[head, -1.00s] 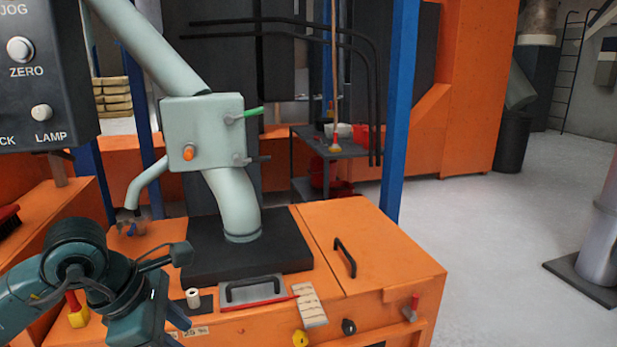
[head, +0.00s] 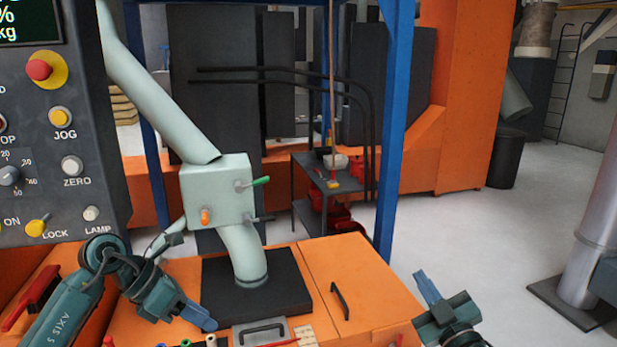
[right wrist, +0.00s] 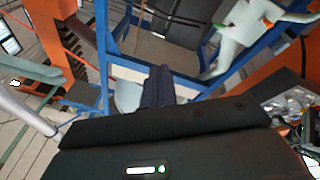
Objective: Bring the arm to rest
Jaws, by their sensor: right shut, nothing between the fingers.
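My left gripper (head: 200,318) is at the lower left in the head view, in front of the chute and over the near left part of the orange housing (head: 375,290). Its blue fingers point down to the right, and their gap cannot be made out. My right gripper (head: 428,288) is at the lower right in the head view, beside the housing's right edge, with its fingers pointing up. It is shut and empty. Its dark fingers (right wrist: 158,88) also show in the right wrist view, with nothing between them.
A control panel (head: 60,130) stands close on the left. The pale green chute (head: 218,190) rises from a black plate (head: 290,293). A blue post (head: 395,130) stands behind the housing. A grey pipe (head: 597,235) stands at the right. The floor (head: 500,240) between is clear.

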